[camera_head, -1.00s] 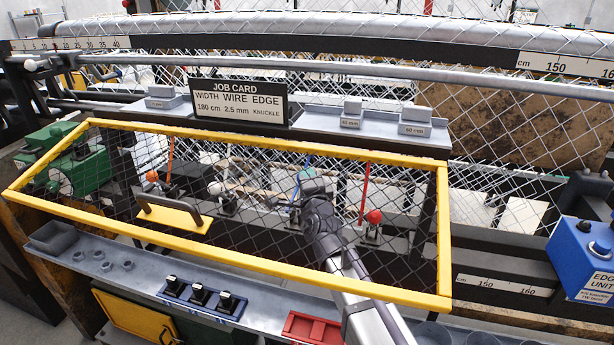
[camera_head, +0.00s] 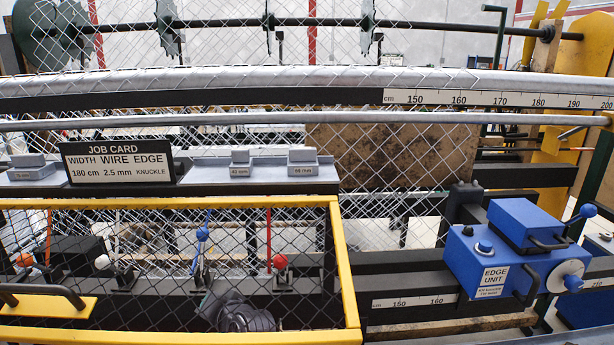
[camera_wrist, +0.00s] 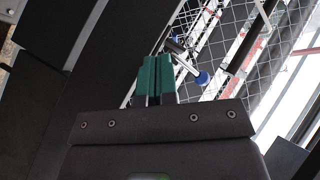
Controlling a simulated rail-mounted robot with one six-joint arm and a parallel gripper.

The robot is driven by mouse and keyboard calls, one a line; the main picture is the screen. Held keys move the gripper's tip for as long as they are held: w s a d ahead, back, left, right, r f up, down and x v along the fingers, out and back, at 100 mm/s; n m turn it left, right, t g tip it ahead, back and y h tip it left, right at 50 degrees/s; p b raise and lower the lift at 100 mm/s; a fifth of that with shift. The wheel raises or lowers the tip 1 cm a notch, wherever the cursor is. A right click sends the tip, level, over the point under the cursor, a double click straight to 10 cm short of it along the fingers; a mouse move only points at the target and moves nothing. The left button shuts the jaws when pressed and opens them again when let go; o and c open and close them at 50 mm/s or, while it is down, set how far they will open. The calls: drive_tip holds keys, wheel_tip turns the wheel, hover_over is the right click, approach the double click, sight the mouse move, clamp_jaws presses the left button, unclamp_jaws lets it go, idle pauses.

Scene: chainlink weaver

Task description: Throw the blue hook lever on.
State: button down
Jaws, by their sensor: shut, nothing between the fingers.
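The blue hook lever (camera_head: 203,234) shows in the head view as a blue ball on a thin stem, standing among the levers behind the yellow-framed mesh. A blue rod rises behind its ball. In the wrist view a blue ball on a metal stem (camera_wrist: 202,78) lies just right of my gripper (camera_wrist: 156,62). My gripper's green fingers are shut with nothing between them, beside the ball and apart from it in the picture. In the head view my wrist is low, below and right of the blue lever; the fingertips are hard to make out there.
A white-ball lever (camera_head: 102,262) stands left of the blue one, a red-ball lever (camera_head: 280,262) right. An orange ball (camera_head: 24,260) is at far left. The yellow guard frame (camera_head: 347,275) borders the mesh. The blue edge unit (camera_head: 520,262) is at right.

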drive_tip(key=s+d+f+n+g+h, duration=0.1)
drive_tip(key=d+f+n+g+h, duration=0.2)
drive_tip(key=d, duration=0.4)
drive_tip(key=s+d+f+n+g+h, duration=0.1)
drive_tip(key=d+f+g+h, duration=0.15)
drive_tip(key=d+f, duration=0.45)
drive_tip(key=s+d+m+g+h, duration=0.1)
drive_tip(key=s+d+g+h, duration=0.1)
drive_tip(key=d, duration=1.1)
drive_tip(key=s+d+f+m+g+h, duration=0.1)
drive_tip(key=s+d+g+h, duration=0.1)
drive_tip(key=d, duration=1.2)
drive_tip(key=shift+s+h, duration=0.15)
drive_tip(key=shift+h, duration=0.3)
drive_tip(key=shift+f, duration=0.1)
